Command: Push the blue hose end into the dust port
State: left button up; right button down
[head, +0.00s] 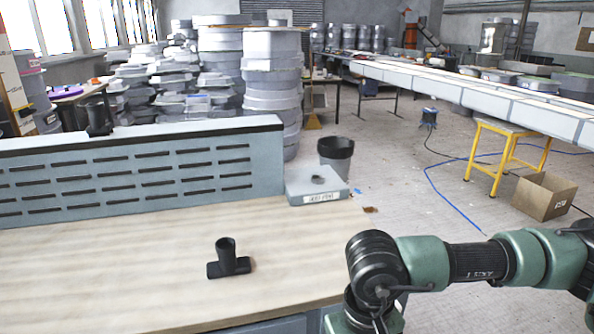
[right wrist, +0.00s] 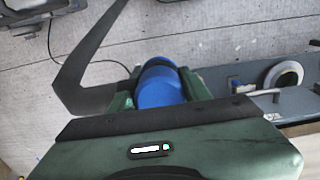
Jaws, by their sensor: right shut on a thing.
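The blue hose end (right wrist: 160,87) shows in the right wrist view, between the two fingers of my right gripper (right wrist: 158,80). The gripper is shut on it. The hose's far tip is not clear. In the head view my right arm comes in from the right and bends down past the table's front right; its gripper and the hose are out of sight there. The dust port appears to be the grey box (head: 330,191) with a round dark hole on top and a small white label, at the table's back right corner. My left gripper is not in view.
A black T-shaped fitting (head: 228,260) stands on the wooden table (head: 120,285). A slotted grey panel (head: 130,170) runs along the table's back. A black bin (head: 336,156) stands behind the box. A cardboard box (head: 544,196) sits on the floor. Most of the tabletop is clear.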

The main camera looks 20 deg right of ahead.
dwell(0.3)
jog(key=s+f, duration=0.4)
jog(key=f, duration=1.1)
